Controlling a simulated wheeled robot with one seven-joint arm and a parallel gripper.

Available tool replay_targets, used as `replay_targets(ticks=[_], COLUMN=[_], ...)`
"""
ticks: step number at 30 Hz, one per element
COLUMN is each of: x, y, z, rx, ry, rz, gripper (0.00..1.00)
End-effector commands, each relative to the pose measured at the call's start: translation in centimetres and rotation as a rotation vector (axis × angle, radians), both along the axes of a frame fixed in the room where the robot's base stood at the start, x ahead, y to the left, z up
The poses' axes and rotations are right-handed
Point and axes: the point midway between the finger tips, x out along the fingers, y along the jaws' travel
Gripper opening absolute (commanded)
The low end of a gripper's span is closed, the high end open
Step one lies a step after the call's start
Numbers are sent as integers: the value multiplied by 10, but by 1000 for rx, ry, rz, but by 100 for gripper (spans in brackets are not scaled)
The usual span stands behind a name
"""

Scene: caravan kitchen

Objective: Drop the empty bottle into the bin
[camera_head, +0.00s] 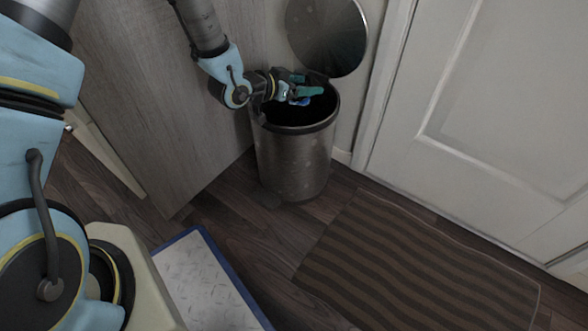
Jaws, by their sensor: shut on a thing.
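My gripper (291,90) is over the mouth of a round metal bin (293,162). It is shut on the empty bottle (309,91), a small green thing that points to the right over the dark opening. A small blue part (300,101) shows just below it; I cannot tell whether it belongs to the bottle. The bin's round lid (327,36) is open and stands up behind the mouth. The inside of the bin is dark and its contents are hidden.
A wooden cabinet panel (170,95) stands left of the bin. A white door (500,110) is on the right. A brown striped mat (420,262) lies on the wooden floor in front of the door. Bare floor shows between bin and mat.

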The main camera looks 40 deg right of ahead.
Motion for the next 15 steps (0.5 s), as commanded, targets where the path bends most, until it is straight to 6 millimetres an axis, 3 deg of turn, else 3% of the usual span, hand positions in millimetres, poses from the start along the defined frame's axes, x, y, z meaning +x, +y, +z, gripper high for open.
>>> replay_targets(ticks=[8,9,15], x=[0,0,0], y=[0,0,0], z=[-1,-1,-1], rx=[0,0,0], ry=[0,0,0], rz=[0,0,0], gripper=[20,76,99])
